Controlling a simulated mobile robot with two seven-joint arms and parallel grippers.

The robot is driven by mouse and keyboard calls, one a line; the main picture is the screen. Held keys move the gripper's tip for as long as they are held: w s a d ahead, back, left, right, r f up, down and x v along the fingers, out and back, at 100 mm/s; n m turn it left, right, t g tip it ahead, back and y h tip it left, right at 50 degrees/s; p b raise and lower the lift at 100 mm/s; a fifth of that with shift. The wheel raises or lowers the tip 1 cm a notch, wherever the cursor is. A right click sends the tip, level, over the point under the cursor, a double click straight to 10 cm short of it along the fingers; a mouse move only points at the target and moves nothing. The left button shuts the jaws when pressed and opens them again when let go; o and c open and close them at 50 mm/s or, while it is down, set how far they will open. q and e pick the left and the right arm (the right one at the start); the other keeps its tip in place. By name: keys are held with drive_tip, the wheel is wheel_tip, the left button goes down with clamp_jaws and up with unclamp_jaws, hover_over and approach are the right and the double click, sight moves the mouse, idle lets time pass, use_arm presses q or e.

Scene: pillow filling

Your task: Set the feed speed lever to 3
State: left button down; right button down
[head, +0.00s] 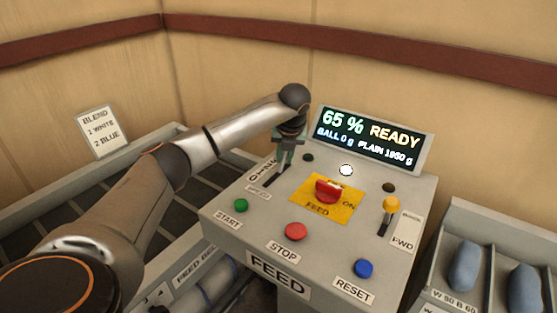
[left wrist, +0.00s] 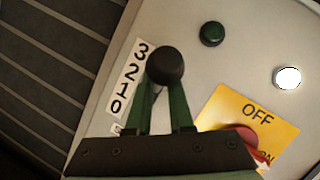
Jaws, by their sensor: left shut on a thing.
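The feed speed lever's round black knob (left wrist: 165,67) shows in the left wrist view, beside the upper end of the 3-2-1-0 scale (left wrist: 130,75). It looks level with about 3, but its height above the panel makes the exact mark hard to tell. My left gripper (left wrist: 166,88) has its green fingers shut on the knob. In the head view my left gripper (head: 287,152) reaches down at the far end of the speed slot (head: 269,175) on the grey feed panel (head: 240,190). It hides the knob there. My right gripper is not in view.
A red knob (head: 328,190) on a yellow plate stands right of the slot. Green START (head: 241,205), red STOP (head: 295,231) and blue RESET (head: 363,268) buttons line the front. The display (head: 367,140) reads 65 % READY. A yellow-knobbed lever (head: 391,204) is at right.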

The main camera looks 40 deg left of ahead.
use_arm(q)
drive_tip(key=shift+w+a+r, duration=0.2)
drive_tip(key=shift+a+r, duration=0.15)
drive_tip(key=shift+a, duration=0.1)
drive_tip(key=shift+w, duration=0.2)
drive_tip(key=c, duration=0.6)
unclamp_jaws()
drive_tip(key=shift+w+f, duration=0.35)
drive_tip(key=shift+f, duration=0.05)
drive_tip(key=shift+s+d+r, duration=0.15)
drive_tip(key=shift+s+d, duration=0.05)
drive_tip(key=b+v, duration=0.1)
drive_tip(key=v, duration=1.1)
drive_tip(key=shift+b, duration=0.4)
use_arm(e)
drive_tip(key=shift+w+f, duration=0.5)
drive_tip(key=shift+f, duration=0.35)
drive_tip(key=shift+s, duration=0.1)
